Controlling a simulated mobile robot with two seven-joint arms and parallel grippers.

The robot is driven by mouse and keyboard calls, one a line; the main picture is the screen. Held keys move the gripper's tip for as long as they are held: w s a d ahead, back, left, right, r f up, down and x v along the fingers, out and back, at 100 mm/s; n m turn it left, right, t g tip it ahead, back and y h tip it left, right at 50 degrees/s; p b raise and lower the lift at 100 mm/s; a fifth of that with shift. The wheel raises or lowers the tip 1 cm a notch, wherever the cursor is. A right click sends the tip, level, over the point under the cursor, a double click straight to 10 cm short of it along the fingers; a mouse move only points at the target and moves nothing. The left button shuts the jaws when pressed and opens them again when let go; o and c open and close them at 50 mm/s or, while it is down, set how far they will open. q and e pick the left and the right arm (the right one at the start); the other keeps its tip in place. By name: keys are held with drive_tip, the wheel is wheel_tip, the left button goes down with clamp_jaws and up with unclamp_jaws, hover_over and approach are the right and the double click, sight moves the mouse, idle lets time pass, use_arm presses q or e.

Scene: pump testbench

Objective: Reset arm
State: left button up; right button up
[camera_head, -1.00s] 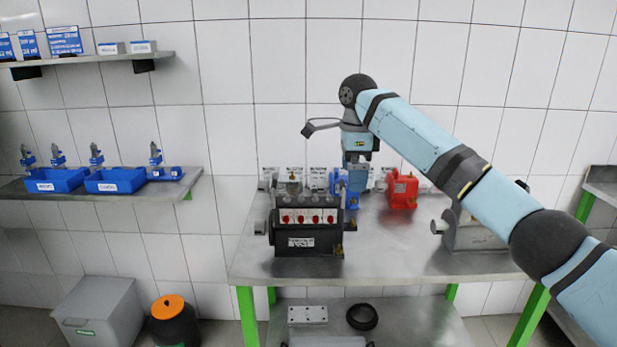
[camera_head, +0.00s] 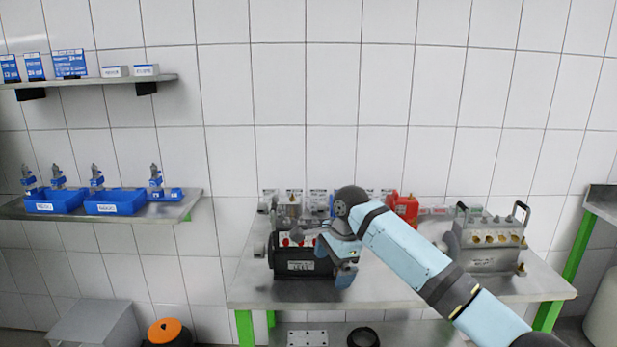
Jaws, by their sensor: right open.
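My right arm comes in from the lower right in light blue and dark grey. Its gripper (camera_head: 345,276) is open and points down beside the right end of the black pump block (camera_head: 300,267). I cannot tell whether it touches the block, and its fingertips are hard to make out. The wrist hides part of the block's top, where red and white fittings show. My left gripper is not in view.
The metal table (camera_head: 400,290) also holds a grey block with handles (camera_head: 490,245) at the right and a red part (camera_head: 404,208) at the back. A wall shelf with blue bins (camera_head: 115,203) is at the left. A grey bin (camera_head: 95,325) and an orange-lidded bin (camera_head: 167,331) stand below.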

drive_tip(key=s+f+n+t+y, duration=0.2)
drive_tip(key=s+f+n, duration=0.2)
drive_tip(key=s+f, duration=0.7)
drive_tip(key=s+f+n+t+y, duration=0.2)
drive_tip(key=s+f+n, duration=0.35)
drive_tip(key=f, duration=0.85)
drive_tip(key=s+d+f+n+t+h, duration=0.15)
drive_tip(key=s+d, duration=0.25)
drive_tip(key=s, duration=0.4)
drive_tip(key=s+d+f+n+t, duration=0.1)
drive_tip(key=s+d+n+t, duration=0.15)
drive_tip(key=s+d, duration=0.35)
drive_tip(key=s+d+f+n+t+h, duration=0.1)
drive_tip(key=s+d+n, duration=0.15)
drive_tip(key=s, duration=0.65)
use_arm(q)
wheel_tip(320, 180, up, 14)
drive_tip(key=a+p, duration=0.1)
drive_tip(key=p, duration=1.6)
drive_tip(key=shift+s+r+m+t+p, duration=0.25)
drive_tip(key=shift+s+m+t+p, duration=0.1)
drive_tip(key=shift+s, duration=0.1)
use_arm(e)
wheel_tip(320, 180, up, 15)
drive_tip(key=d+t, duration=0.1)
drive_tip(key=shift+s+d, duration=0.35)
drive_tip(key=shift+s, duration=0.1)
drive_tip(key=shift+h, duration=0.25)
